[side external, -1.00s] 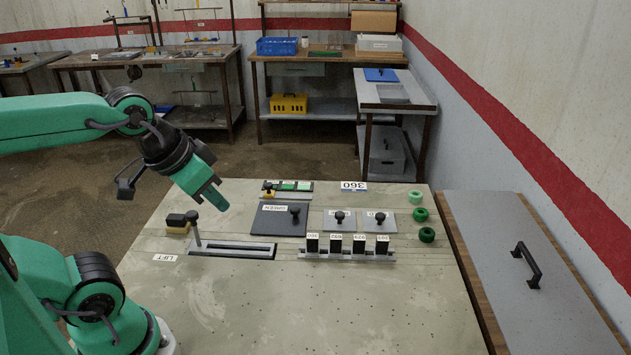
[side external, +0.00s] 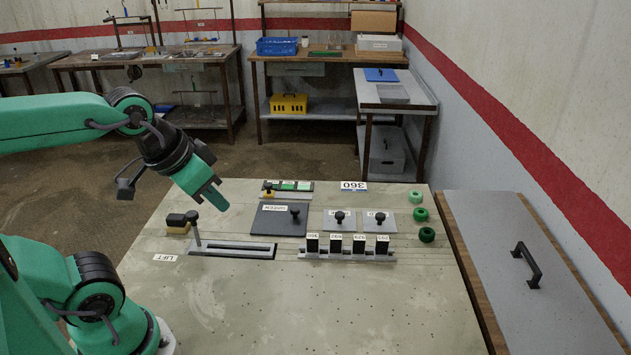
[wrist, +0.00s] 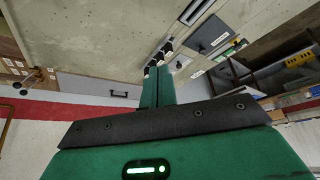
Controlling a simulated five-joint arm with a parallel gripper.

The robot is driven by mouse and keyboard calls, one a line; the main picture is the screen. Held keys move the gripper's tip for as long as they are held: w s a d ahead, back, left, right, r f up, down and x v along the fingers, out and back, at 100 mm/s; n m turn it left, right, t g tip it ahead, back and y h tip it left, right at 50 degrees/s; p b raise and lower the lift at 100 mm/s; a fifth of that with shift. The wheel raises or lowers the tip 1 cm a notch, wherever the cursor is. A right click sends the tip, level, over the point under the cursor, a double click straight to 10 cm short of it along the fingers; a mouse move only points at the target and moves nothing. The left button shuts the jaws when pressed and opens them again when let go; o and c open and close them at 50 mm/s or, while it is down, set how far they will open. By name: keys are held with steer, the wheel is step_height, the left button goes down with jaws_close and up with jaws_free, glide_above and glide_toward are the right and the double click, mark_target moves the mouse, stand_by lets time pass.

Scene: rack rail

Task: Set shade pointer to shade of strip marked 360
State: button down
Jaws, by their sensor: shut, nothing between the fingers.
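My gripper (side external: 214,198) is shut and empty, above the back left of the bench; its green fingers also show in the wrist view (wrist: 157,88). The shade pointer board (side external: 308,186) lies at the back, with green shade patches and a black knob on a yellowish base (side external: 268,190) at its left end. The rack rail (side external: 325,256) holds several dark strips with white number tags; the leftmost strip (side external: 312,245) seems to read 360, upside down. The strips show black faces here, so their shade is hidden. A white 360 sign (side external: 354,186) stands at the back.
A slotted LIFT lever (side external: 195,228) stands upright at left. Several green rings (side external: 421,214) sit at right. The bench front is clear.

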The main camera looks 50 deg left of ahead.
steer(key=c, duration=1.5)
jaws_free()
steer(key=shift+w, duration=0.1)
steer(key=o, duration=0.3)
steer(key=shift+w+a+r, duration=0.1)
steer(key=shift+w+r, duration=0.05)
steer(key=shift+r, duration=0.05)
steer(key=shift+o, duration=0.2)
steer(key=w+a+n+g, duration=0.1)
steer(key=w+a+g, duration=0.1)
steer(key=w+a, duration=0.55)
steer(key=w+a+n+g, duration=0.1)
steer(key=w+a, duration=0.3)
steer(key=w, duration=0.7)
steer(key=w+a+f+n+g, duration=0.1)
steer(key=w+a+f, duration=0.2)
steer(key=a+f, duration=0.1)
steer(key=w+a+f, duration=0.3)
steer(key=a+f, duration=0.2)
steer(key=a, duration=0.1)
steer(key=w+a+f+n+g, duration=0.1)
steer(key=w+a+f, duration=0.2)
steer(key=a+f, duration=0.2)
steer(key=shift+w+a+f+n+g, duration=0.15)
steer(key=shift+a+f+n+g, duration=0.15)
steer(key=shift+a, duration=0.25)
